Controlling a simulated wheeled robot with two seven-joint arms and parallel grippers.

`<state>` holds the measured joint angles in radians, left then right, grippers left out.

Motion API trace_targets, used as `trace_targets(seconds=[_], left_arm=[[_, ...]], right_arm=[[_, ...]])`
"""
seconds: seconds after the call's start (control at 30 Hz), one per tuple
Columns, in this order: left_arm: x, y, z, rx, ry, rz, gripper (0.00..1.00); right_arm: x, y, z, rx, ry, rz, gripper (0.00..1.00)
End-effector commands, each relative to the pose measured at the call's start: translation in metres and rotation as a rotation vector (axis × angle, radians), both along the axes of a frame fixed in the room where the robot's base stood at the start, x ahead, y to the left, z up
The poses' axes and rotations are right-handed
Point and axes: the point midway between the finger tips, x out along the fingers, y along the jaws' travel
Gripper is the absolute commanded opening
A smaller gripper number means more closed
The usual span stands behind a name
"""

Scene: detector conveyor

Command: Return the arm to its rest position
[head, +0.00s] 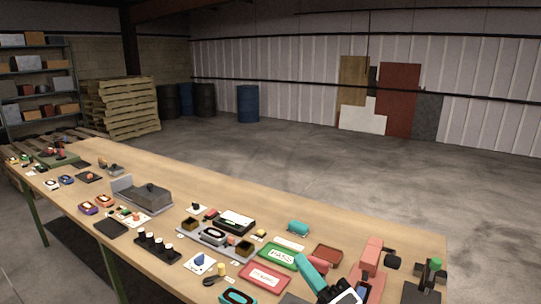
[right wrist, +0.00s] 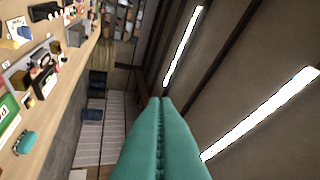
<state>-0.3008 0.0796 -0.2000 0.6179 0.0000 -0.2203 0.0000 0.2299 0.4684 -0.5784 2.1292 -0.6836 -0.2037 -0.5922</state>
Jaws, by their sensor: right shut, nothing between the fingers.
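My right gripper (head: 303,263) is at the lower right of the head view, its teal fingers over the near part of the workbench (head: 340,232). In the right wrist view the two teal fingers (right wrist: 160,103) lie together, shut, with nothing between them. They point away from the bench, toward the far wall and ceiling. My left gripper is not in view.
The bench holds a green tray (head: 283,256), a red tray (head: 265,276), a teal cylinder (head: 298,227), a red stand (head: 371,262) and a black-and-green device (head: 430,274). A grey machine (head: 147,196) stands farther left. The bench's far strip is mostly bare.

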Motion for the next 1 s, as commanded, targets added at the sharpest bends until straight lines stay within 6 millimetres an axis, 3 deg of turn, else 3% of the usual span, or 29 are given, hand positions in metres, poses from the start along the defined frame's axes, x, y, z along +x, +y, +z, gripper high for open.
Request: trace_targets(seconds=[0.17,0.3,0.4,0.6,0.83,1.0], left_arm=[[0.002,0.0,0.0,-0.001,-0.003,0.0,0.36],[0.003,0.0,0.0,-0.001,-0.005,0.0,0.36],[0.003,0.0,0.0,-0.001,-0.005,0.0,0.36],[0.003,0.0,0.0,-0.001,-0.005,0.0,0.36],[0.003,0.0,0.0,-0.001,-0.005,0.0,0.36],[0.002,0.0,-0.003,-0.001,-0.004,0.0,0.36]], right_arm=[[-0.012,-0.073,-0.09,0.478,0.588,-0.287,0.0],[-0.061,-0.113,-0.172,0.78,1.002,-0.525,0.0],[-0.102,-0.127,-0.212,0.922,1.216,-0.668,0.0],[-0.176,-0.139,-0.258,1.096,1.505,-0.892,0.0],[-0.252,-0.142,-0.282,1.217,1.746,-1.114,0.0],[-0.24,-0.14,-0.329,1.206,1.761,-1.131,0.0]])
